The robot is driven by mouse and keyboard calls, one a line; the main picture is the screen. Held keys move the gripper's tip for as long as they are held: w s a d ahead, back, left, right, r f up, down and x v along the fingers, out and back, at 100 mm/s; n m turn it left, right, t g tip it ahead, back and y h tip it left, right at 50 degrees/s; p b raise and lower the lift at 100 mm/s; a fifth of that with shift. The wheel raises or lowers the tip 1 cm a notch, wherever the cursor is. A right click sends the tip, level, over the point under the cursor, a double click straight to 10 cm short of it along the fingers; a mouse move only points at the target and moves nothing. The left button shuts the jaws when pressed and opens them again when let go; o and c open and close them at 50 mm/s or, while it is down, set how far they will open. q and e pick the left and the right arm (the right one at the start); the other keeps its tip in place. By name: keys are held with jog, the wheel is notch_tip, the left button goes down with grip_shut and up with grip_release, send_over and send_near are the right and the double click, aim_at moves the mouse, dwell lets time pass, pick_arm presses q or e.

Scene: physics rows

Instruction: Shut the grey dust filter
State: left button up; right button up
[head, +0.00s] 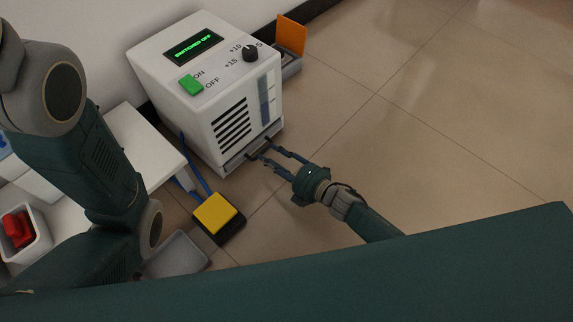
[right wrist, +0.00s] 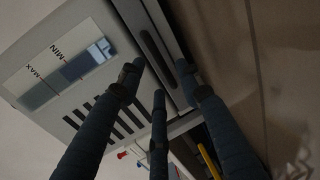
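The grey dust filter (head: 234,166) is a low, light grey drawer-like strip with a dark handle at the foot of the white machine (head: 205,80). It appears to stick out slightly from the front. It also shows in the right wrist view, with its long dark handle (right wrist: 157,58). My right gripper (head: 261,148) is open, its fingers spread along the filter's front by the handle. In the right wrist view its fingertips (right wrist: 158,82) lie near the handle; I cannot tell whether they touch. My left arm shows at the left, but its gripper is out of view.
A yellow pedal (head: 214,212) with a blue cable lies on the floor left of my right gripper. A white table (head: 140,145) holds a bin with a red thing (head: 18,228). An orange flap (head: 291,36) stands open behind the machine. Floor to the right is clear.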

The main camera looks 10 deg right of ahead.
jog(key=v, duration=0.9)
